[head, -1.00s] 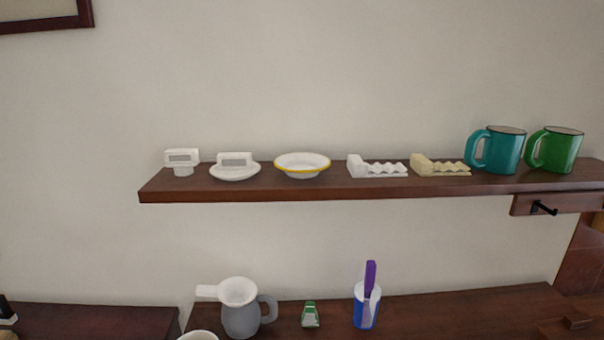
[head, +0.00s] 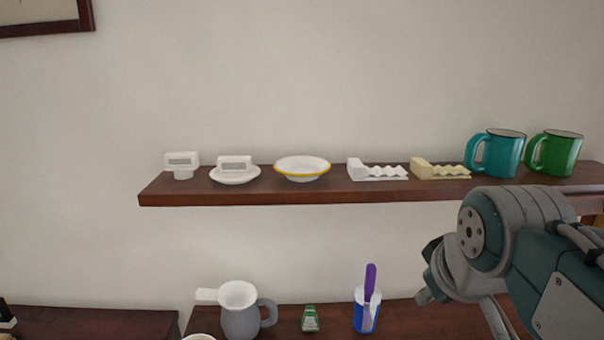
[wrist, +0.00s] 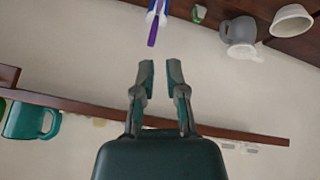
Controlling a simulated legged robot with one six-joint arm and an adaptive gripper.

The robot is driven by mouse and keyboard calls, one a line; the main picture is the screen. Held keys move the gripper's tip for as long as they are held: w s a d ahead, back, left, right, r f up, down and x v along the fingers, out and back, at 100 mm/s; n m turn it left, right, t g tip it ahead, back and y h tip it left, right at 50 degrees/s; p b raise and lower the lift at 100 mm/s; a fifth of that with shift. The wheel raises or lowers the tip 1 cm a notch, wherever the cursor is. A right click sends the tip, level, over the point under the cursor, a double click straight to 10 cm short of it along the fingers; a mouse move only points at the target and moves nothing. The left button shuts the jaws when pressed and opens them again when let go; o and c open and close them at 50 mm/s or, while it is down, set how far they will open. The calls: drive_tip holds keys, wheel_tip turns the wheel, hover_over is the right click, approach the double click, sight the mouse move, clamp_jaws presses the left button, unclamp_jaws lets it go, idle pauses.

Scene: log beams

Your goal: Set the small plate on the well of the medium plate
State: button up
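Three white dishes stand at the left of the upper shelf in the head view. The leftmost is a narrow piece (head: 183,174) with an upright labelled block. Beside it is a round white dish (head: 235,178) with a similar block. To its right is a wider shallow dish (head: 302,170) with a yellow rim. I cannot tell for certain which are the small and medium plates; they look separate. My gripper (wrist: 160,66) is open and empty in the wrist view.
The upper shelf (head: 250,199) also holds white (head: 378,172) and cream (head: 440,170) ridged pieces, a teal mug (head: 503,154) and a green mug (head: 560,154). Below are a grey jug (head: 240,322), a green item (head: 310,319) and a blue cup (head: 366,315) with a purple handle.

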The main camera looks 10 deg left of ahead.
sight(302, 170)
drive_tip(key=w+a+r+n+t+y, duration=0.1)
drive_tip(key=w+a+r+n, duration=0.5)
drive_tip(key=a+r, duration=0.3)
drive_tip(key=w+a+r+n+y, duration=0.2)
drive_tip(key=w+a+r+n, duration=0.45)
drive_tip(key=a, duration=0.45)
drive_tip(key=shift+m, duration=0.45)
drive_tip(key=x, duration=0.9)
drive_tip(key=shift+w+d+f, duration=0.25)
drive_tip(key=shift+w, duration=0.1)
clamp_jaws()
